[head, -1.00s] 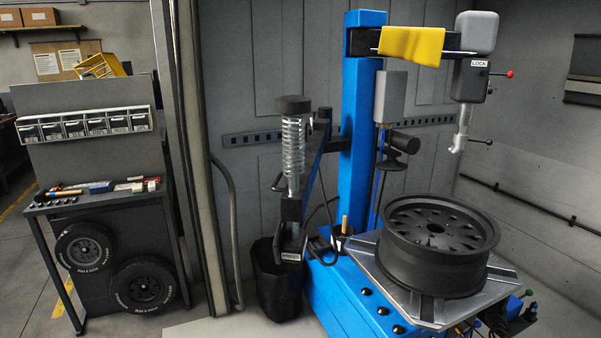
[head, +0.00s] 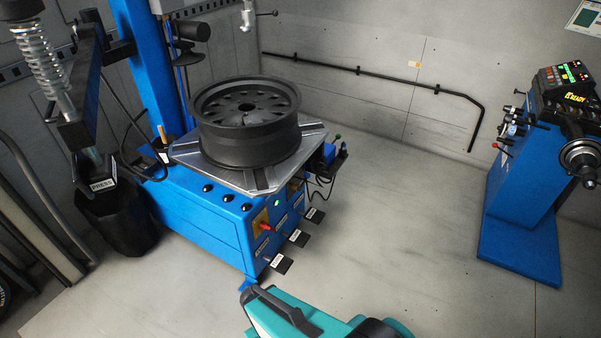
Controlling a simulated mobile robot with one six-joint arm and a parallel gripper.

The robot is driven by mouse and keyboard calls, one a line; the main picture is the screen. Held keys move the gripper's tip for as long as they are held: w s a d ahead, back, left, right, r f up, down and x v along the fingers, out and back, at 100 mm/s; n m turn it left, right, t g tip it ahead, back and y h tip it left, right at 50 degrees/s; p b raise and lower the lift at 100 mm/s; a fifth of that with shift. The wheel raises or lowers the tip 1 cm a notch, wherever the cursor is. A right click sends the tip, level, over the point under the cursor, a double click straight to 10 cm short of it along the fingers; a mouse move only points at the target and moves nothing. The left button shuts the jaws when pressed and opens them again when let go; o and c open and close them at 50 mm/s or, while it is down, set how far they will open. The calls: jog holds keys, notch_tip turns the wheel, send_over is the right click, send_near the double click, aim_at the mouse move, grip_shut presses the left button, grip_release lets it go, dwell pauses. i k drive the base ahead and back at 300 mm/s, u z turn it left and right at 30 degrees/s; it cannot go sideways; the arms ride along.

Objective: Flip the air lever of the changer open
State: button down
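The blue tyre changer (head: 215,236) stands left of centre in the head view, with a bare black wheel rim (head: 248,125) lying flat on its square turntable (head: 190,155). On the front of its cabinet is a small yellow plate with a red lever (head: 265,227), which seems to be the air lever. It is too small to tell its exact position. A green light (head: 277,203) shows just above it. My teal and dark arm shows at the bottom edge, apart from the changer. I cannot make out my gripper's fingers in this view.
Several black pedals (head: 281,264) stick out at the cabinet's foot. A black bin (head: 118,220) stands left of the changer. A blue wheel balancer (head: 535,190) with a lit display stands at the right. The floor (head: 400,220) between the machines is clear.

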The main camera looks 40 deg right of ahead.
aim_at(307, 175)
jog(key=z, duration=4.45)
jog(key=i, duration=0.1)
jog(key=u, duration=3.15)
jog(key=i, duration=0.65)
jog(key=u, duration=4.1)
jog(key=i, duration=0.1)
jog(key=z, duration=2.5)
